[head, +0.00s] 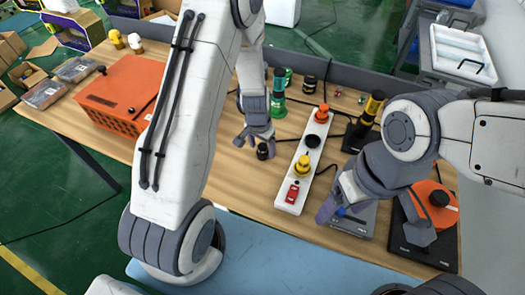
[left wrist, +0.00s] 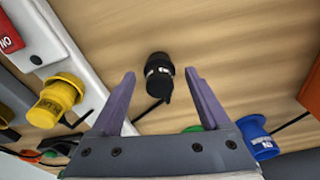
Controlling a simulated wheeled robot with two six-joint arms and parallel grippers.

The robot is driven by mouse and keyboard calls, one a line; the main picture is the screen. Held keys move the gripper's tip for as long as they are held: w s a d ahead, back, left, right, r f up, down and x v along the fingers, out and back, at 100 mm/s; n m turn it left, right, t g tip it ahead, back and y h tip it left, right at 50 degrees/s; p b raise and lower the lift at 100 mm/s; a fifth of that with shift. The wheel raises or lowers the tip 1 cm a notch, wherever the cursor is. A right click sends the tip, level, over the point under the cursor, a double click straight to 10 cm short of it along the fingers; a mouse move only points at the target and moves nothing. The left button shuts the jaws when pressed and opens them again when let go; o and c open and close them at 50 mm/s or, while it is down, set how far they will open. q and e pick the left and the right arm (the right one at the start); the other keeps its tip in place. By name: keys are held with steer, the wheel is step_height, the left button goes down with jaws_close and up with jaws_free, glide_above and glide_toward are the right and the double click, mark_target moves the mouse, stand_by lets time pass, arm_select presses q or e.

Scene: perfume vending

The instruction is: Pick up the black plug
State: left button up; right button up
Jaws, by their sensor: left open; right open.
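The black plug (head: 262,151) stands on the wooden table, left of the white power strip. My left gripper (head: 254,143) is open just above and beside it. In the left wrist view the black plug (left wrist: 158,72) shows between the tips of my open left gripper (left wrist: 160,76), with gaps on both sides. A thin dark cord shows below it. My right gripper (head: 337,207) is open over a grey box, right of the strip's near end, its fingers partly hidden by its own body.
A white power strip (head: 293,192) holds orange, black and yellow plugs and a red switch (head: 292,195). An orange crate (head: 125,100) stands at left. Green and black plugs (head: 279,97) stand behind my left gripper. A blue plug (left wrist: 257,137) shows in the left wrist view.

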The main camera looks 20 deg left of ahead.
arm_select(q)
step_height(320, 180, down, 2)
steer(key=shift+w+f+b, duration=0.1)
steer(key=shift+f+b, duration=0.05)
steer(key=shift+b, duration=0.2)
jaws_close()
step_height(320, 180, up, 4)
steer(key=shift+w+r+p, duration=0.1)
steer(key=shift+r+p, duration=0.15)
steer(key=shift+p, duration=0.6)
steer(key=d+r+b, duration=0.1)
steer(key=d+r, duration=0.2)
steer(key=d, duration=0.3)
steer(key=s+d+r+b, duration=0.1)
steer(key=d+r, duration=0.2)
steer(key=d, duration=0.2)
steer(key=shift+d+r, duration=0.35)
steer(key=shift+d, duration=0.05)
